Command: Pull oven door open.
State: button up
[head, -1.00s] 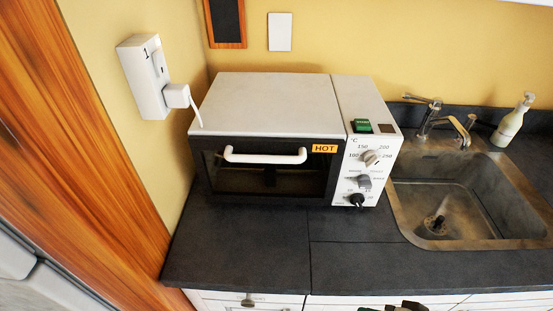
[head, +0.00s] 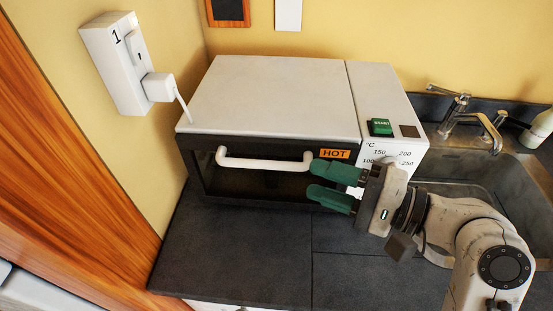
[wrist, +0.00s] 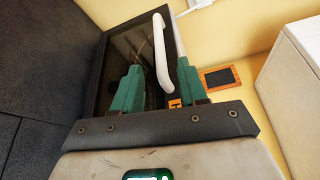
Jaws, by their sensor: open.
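The white-grey oven (head: 270,95) stands on the dark counter with its dark glass door (head: 240,180) shut. A white bar handle (head: 262,164) runs along the door's upper part; it also shows in the wrist view (wrist: 160,50). My gripper (head: 312,180) is open, its two green fingers pointing left at the handle's right end. In the head view the upper fingertip overlaps that end. In the wrist view the handle lies between the lines of the two fingers (wrist: 158,72). I cannot tell whether they touch it. My gripper hides most of the oven's knobs.
An orange HOT label (head: 335,154) sits on the door's upper right corner. A green START button (head: 380,127) is on the oven's panel. A wall socket (head: 118,62) with a plug is at left. The sink (head: 470,175) lies right. The counter (head: 245,250) before the oven is clear.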

aim_at(276, 165)
jog(key=p+x, duration=0.1)
jog(key=x, duration=0.7)
jog(key=shift+w+a+f, duration=0.1)
jog(key=shift+w+a, duration=0.15)
jog(key=shift+a, duration=0.1)
grip_shut()
